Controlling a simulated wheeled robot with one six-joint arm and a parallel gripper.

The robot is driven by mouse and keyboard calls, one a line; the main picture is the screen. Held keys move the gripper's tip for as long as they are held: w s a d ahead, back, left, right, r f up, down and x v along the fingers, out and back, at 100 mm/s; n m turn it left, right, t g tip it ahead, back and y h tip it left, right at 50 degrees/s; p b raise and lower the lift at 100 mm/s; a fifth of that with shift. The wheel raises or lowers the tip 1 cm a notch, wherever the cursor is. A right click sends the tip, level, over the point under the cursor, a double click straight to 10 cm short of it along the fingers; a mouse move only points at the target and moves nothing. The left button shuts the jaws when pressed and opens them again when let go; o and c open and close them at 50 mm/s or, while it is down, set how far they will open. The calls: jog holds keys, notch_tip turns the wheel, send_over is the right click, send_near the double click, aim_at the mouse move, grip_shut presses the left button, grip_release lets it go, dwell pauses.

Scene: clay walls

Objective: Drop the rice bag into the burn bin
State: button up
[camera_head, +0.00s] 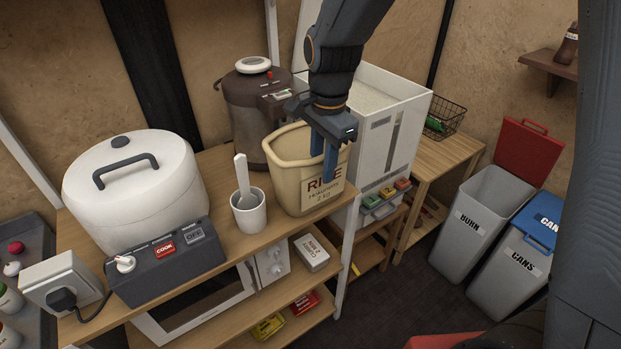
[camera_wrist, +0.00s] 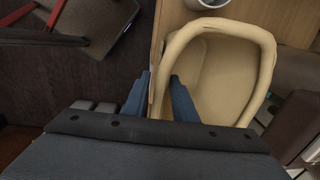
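The rice bag (camera_head: 288,172) is a cream, open-topped bag labelled RICE, standing upright on the wooden shelf top. My gripper (camera_head: 323,162) is lowered at the bag's right rim, its blue fingers pointing down. In the wrist view my gripper (camera_wrist: 160,90) has its fingers apart, one on each side of the near wall of the bag (camera_wrist: 215,75); the right finger is inside the mouth. A gap shows between the fingers, and firm contact is not visible. The grey burn bin (camera_head: 467,235), labelled BURN, stands on the floor at right with its red lid (camera_head: 528,150) raised.
A white cup with a scoop (camera_head: 248,210) stands left of the bag, with a brown dispenser (camera_head: 250,110) behind. A tall white container (camera_head: 385,120) is close on the right. The blue-lidded cans bin (camera_head: 508,270) adjoins the burn bin. Dark floor lies between shelf and bins.

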aim_at(320, 189)
jog(key=shift+w+a+f+p, duration=0.15)
jog(key=shift+f+p, duration=0.25)
jog(key=shift+f, duration=0.8)
jog(key=shift+w+f+p, duration=0.1)
jog(key=shift+f+p, duration=0.3)
jog(key=shift+f, duration=0.8)
grip_shut()
